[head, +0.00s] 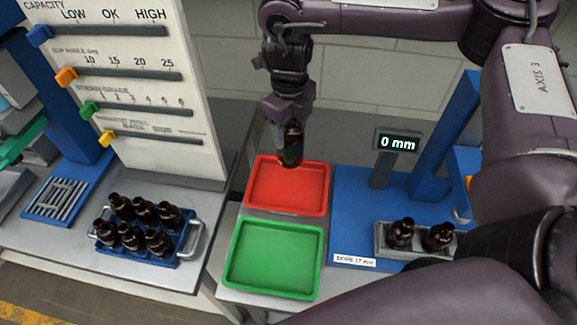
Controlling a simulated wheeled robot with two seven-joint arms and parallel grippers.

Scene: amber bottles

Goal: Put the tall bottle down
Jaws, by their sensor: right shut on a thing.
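A dark amber bottle (291,150) with a dark label hangs upright from my right gripper (288,118), which is shut on its upper part. The bottle's lower end overlaps the back edge of the red tray (287,187) in the picture; I see no clear contact with the tray. The neck is hidden by the fingers. The red tray and the green tray (272,260) in front of it are both empty. My left gripper is not in view.
A blue crate with a metal handle (193,241) holds several amber bottles on the left bench. On the right, two short bottles (401,232) (438,237) stand in a grey holder on a blue base, near a display (397,143) reading 0 mm. A slider board (150,90) stands at left.

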